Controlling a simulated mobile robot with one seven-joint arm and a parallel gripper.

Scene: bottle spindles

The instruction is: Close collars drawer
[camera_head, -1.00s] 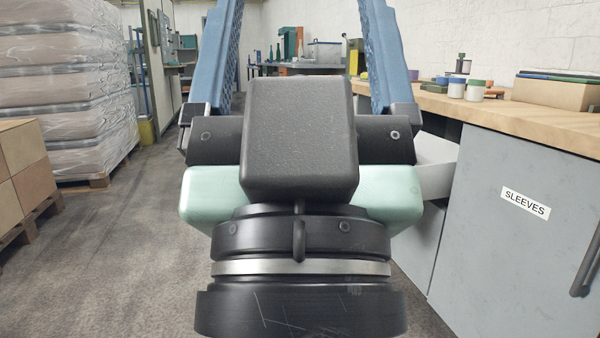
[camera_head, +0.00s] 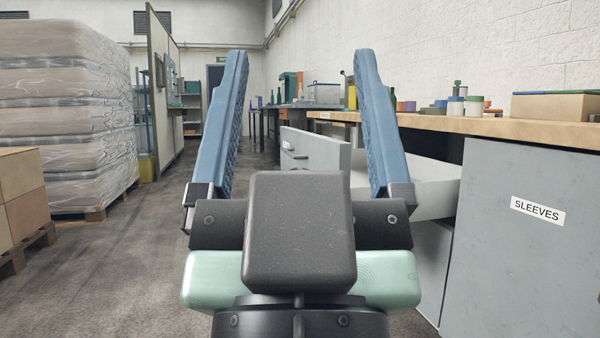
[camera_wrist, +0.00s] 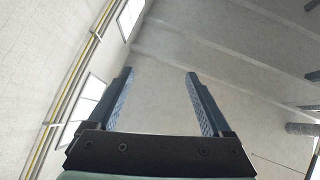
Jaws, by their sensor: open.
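A pulled-out drawer (camera_head: 425,190) juts from the bench on the right in the head view. Its pale front panel (camera_head: 318,150) faces left, and its near side wall shows beyond my right finger. No label can be read on it, so I cannot tell if it is the collars drawer. My gripper (camera_head: 298,60) points up with its two blue fingers wide apart and nothing between them. It stands in front of the drawer in the picture, and I see no contact. The wrist view shows the same open fingers (camera_wrist: 160,75) against ceiling and wall.
A grey cabinet door labelled SLEEVES (camera_head: 520,240) is at the right under the wooden worktop (camera_head: 500,126), which holds jars and a cardboard box (camera_head: 557,106). Wrapped pallet goods (camera_head: 65,130) and cartons (camera_head: 20,195) stand at the left. The floor aisle (camera_head: 150,250) between is clear.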

